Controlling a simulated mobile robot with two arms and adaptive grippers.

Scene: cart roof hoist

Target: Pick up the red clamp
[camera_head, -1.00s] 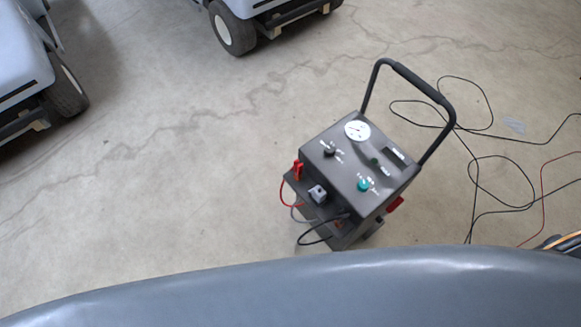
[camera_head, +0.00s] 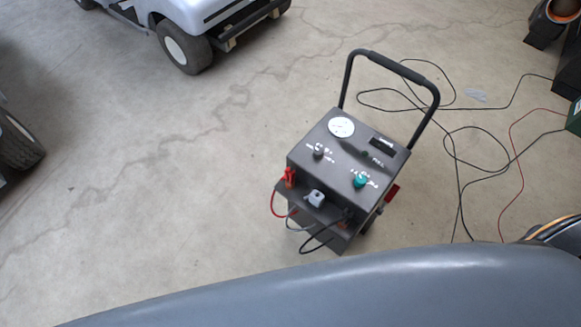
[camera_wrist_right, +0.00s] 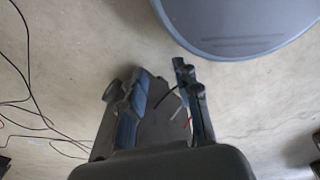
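The red clamp (camera_head: 289,177) sits upright on the left front ledge of a dark grey wheeled charger (camera_head: 325,190), with a red cable hanging from it. A grey clamp-like piece (camera_head: 315,198) is beside it on the same ledge. A dark piece with a black cable (camera_head: 346,216) is further right. My right gripper (camera_wrist_right: 160,92) is open and empty in the right wrist view, its two fingers apart. Part of the charger (camera_wrist_right: 155,115) shows between and beyond the fingers, with thin cables near the right finger. The clamp cannot be made out there. My left gripper is not in view.
The charger has a black push handle (camera_head: 395,68) at its back. Black and red cables (camera_head: 485,150) lie looped on the floor to its right. A light cart (camera_head: 205,15) stands at the top. A green object (camera_head: 573,118) is at the right edge. Floor left of the charger is clear.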

